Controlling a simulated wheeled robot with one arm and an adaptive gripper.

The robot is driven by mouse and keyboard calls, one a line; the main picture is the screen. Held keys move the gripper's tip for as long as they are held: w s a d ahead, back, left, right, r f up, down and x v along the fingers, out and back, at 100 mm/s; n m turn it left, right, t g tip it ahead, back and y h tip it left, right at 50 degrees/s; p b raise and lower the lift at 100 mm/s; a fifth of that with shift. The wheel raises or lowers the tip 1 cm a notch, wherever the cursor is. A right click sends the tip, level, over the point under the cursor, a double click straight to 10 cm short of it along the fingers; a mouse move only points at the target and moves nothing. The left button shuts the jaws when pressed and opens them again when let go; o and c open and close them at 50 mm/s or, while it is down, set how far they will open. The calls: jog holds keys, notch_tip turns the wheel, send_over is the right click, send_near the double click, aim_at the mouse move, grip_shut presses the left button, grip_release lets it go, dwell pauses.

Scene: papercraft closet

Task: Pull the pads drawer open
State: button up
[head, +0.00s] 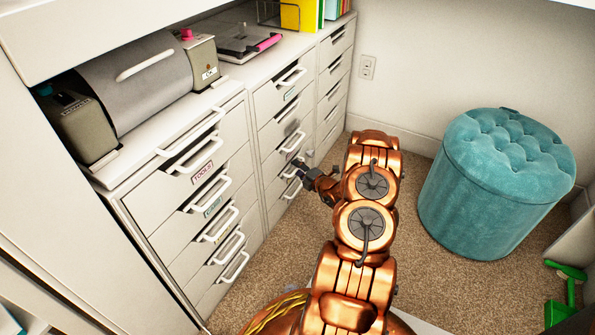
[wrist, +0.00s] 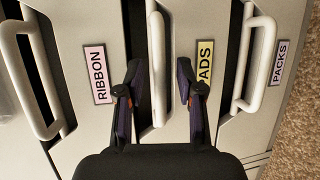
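In the wrist view the pads drawer shows a yellow PADS label (wrist: 204,62) and a white bar handle (wrist: 156,60) to the label's left. My gripper (wrist: 160,75) is open, with one dark finger on each side of this handle. The handle lies between the fingers, and I see no clear grip on it. In the head view my gripper (head: 307,172) is at the lower drawers of the middle cabinet, and it partly hides them. The pads drawer front looks level with its neighbours.
The RIBBON label (wrist: 98,74) and PACKS label (wrist: 280,62) mark the adjacent drawers, each with a bar handle. A cabinet with a TOOLS label (head: 203,172) stands nearer. A teal tufted stool (head: 490,190) stands right of my arm. Carpet (head: 415,255) lies between.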

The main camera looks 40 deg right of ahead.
jog(key=shift+w, duration=0.3)
grip_shut()
dwell(0.6)
